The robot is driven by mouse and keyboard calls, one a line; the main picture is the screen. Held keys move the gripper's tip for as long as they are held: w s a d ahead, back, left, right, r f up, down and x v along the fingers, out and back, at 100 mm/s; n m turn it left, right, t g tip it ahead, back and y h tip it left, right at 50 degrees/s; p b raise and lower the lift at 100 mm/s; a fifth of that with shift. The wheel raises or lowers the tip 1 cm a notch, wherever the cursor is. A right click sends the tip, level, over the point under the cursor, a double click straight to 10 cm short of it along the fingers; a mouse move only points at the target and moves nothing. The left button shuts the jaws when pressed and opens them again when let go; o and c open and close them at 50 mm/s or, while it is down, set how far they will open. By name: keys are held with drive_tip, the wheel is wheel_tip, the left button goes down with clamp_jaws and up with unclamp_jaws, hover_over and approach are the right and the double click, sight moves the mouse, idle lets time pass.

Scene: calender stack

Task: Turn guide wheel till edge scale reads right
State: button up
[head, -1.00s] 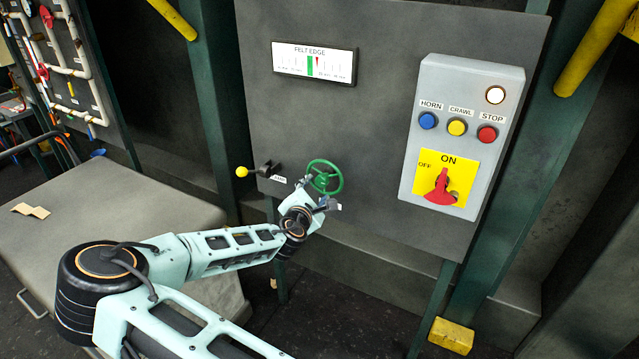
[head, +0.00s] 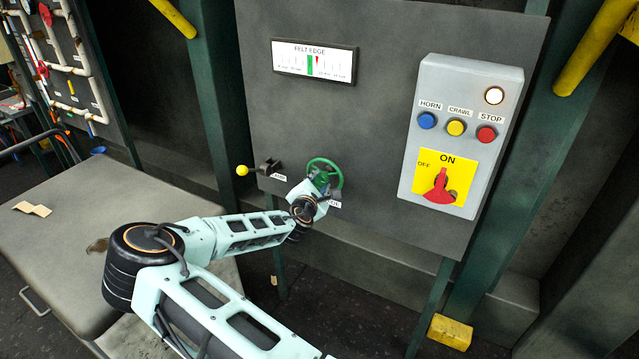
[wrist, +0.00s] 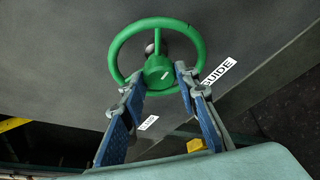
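The green guide wheel (head: 324,174) is on the grey panel, with the gripper close in front of its lower part. In the wrist view the wheel (wrist: 158,21) shows its rim, spokes and hub. My gripper (wrist: 159,77) is open; its two blue-padded fingers stand apart, the tips on either side of the hub. I cannot tell whether they touch the wheel. The FELT EDGE scale (head: 291,59) has a green band and a red pointer (head: 317,60) just to the right of that band.
A yellow-knobbed lever (head: 258,169) stands left of the wheel. A control box (head: 411,160) to the right has HORN, CRAWL and STOP buttons, a lit white lamp (head: 494,96) and a red switch (head: 440,187) at ON. A grey bench (head: 70,235) is at the left.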

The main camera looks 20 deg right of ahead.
drive_tip(key=c, duration=0.5)
drive_tip(key=shift+f+b, duration=0.15)
drive_tip(key=shift+b, duration=0.2)
